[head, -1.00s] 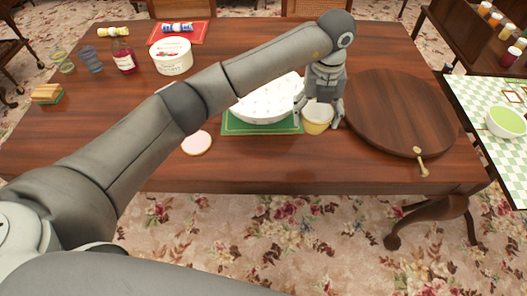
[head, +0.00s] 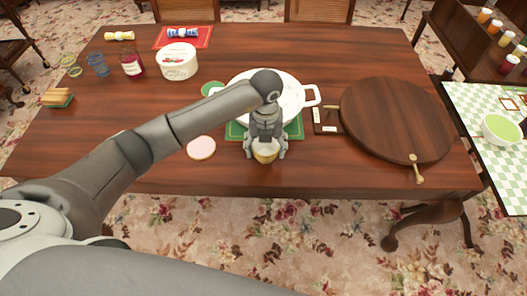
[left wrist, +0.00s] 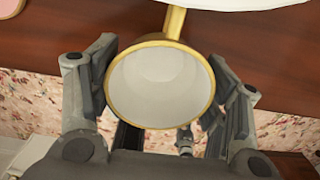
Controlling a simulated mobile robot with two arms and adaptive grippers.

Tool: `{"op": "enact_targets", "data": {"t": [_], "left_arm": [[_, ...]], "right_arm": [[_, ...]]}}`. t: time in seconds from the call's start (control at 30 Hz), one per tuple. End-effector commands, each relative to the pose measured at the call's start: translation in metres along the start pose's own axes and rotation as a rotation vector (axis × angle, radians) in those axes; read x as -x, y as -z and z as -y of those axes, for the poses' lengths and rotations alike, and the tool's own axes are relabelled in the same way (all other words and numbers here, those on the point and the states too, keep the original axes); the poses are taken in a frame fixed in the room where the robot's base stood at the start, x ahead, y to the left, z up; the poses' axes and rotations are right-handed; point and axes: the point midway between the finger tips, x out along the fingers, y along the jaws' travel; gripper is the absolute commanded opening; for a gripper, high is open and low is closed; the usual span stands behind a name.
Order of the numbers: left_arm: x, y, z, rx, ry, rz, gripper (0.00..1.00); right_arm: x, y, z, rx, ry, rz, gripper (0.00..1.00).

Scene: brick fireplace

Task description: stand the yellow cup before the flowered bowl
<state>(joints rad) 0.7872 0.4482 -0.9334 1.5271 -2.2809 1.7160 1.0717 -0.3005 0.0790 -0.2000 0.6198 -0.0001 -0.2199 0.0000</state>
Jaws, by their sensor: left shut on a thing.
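The yellow cup (head: 266,155) is in my left gripper (head: 265,152), close to the table's front edge and on the near side of the white bowl (head: 292,98). In the left wrist view the cup (left wrist: 160,88) shows its yellow rim, pale empty inside and a handle pointing up the picture. The left gripper's fingers (left wrist: 160,100) stand on both sides of it. I cannot tell whether its base touches the table. The bowl has faint marks, a handle at the right, and rests on a green mat (head: 236,131). My arm hides part of the bowl. My right gripper is not in view.
A pink disc (head: 201,148) lies left of the cup. A white tub (head: 178,62) and a red bottle (head: 131,65) stand at the back left.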

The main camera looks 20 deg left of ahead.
Motion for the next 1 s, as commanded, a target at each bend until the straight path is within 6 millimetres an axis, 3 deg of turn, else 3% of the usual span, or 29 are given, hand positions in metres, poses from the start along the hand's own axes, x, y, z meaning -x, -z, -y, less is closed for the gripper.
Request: {"op": "enact_targets", "data": {"t": [0.07,0.27,0.63,0.67,0.7,0.83,1.0], "left_arm": [[-0.009,0.002,-0.008,0.001,-0.004,-0.004,0.43],[-0.034,0.002,-0.006,0.001,-0.002,-0.003,0.43],[-0.041,0.001,-0.006,0.0,-0.002,-0.001,0.43],[-0.041,0.001,-0.006,0.0,-0.002,-0.001,0.71],[-0.04,0.001,-0.006,0.0,-0.002,-0.001,0.76],[-0.04,0.001,-0.006,0.0,-0.002,-0.002,0.91],[-0.04,0.001,-0.006,0.0,-0.002,-0.002,0.91]], "right_arm": [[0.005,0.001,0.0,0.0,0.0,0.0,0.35],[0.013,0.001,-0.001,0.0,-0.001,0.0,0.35],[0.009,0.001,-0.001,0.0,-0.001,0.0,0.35],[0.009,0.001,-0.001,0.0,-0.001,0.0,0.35],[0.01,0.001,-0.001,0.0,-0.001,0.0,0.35],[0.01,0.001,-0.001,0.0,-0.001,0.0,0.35],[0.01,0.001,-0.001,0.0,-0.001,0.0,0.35]]}}
